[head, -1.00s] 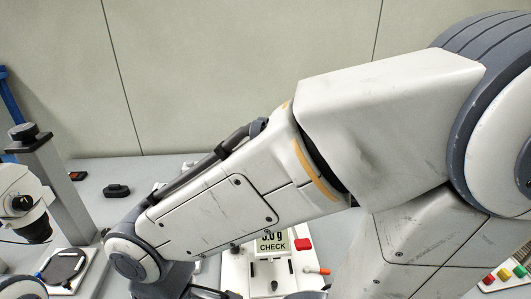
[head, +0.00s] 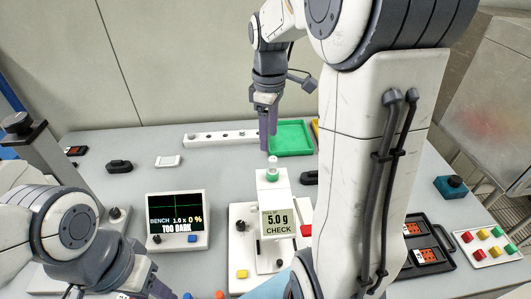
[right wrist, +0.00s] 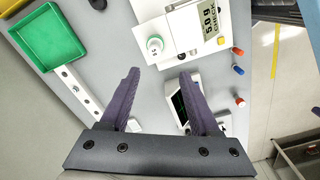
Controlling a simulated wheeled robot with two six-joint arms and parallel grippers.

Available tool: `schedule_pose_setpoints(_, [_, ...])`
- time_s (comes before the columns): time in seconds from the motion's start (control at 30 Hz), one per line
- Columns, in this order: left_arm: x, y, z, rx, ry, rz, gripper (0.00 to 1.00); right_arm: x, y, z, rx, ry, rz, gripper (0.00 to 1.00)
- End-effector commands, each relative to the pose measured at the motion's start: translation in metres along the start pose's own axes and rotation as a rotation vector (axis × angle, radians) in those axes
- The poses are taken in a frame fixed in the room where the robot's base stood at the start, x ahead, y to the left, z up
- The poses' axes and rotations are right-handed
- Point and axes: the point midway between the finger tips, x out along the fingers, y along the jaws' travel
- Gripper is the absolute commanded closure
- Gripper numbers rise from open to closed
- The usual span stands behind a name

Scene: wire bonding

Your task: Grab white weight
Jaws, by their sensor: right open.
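A small white cylinder with a green band (head: 272,168) stands upright on the pull tester-like white device with a "5.0 g CHECK" display (head: 277,222). It seems to be the white weight. In the right wrist view the cylinder (right wrist: 155,44) lies just beyond the gap between the fingers. My right gripper (head: 268,142) points down, open and empty, close behind and above the cylinder; it also shows in the right wrist view (right wrist: 160,73). My left gripper (head: 150,286) is partly visible at the bottom left; its jaws are unclear.
A green tray (head: 291,152) and a white strip with holes (head: 208,138) lie behind. A "TOO DARK" monitor (head: 178,241) stands left of the device. A black tray (head: 440,262) and a colored button panel (head: 488,247) are at the right. My right arm covers part of the bench.

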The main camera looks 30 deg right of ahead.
Motion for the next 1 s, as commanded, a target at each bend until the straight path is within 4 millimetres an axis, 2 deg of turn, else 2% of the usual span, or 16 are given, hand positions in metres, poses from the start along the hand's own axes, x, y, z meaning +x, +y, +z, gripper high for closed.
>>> schedule_pose_setpoints(0.1, [-0.003, 0.000, 0.000, 0.000, 0.000, 0.000, 0.50, 0.007, 0.009, 0.007, -0.001, -0.006, -0.005, 0.37])
schedule_pose_setpoints(0.3, [-0.004, 0.000, 0.000, 0.000, 0.000, 0.000, 0.50, 0.038, 0.008, 0.006, -0.005, -0.006, -0.005, 0.37])
schedule_pose_setpoints(0.57, [-0.009, 0.001, 0.000, 0.000, 0.000, 0.000, 0.50, 0.059, 0.008, 0.006, -0.005, -0.005, -0.004, 0.37])
schedule_pose_setpoints(0.8, [-0.017, 0.001, -0.001, -0.001, 0.000, 0.000, 0.50, 0.095, 0.010, 0.007, -0.005, -0.005, -0.004, 0.37])
schedule_pose_setpoints(1.0, [-0.017, 0.001, -0.001, -0.001, 0.000, 0.000, 0.50, 0.103, 0.010, 0.007, -0.005, -0.003, -0.001, 0.37])
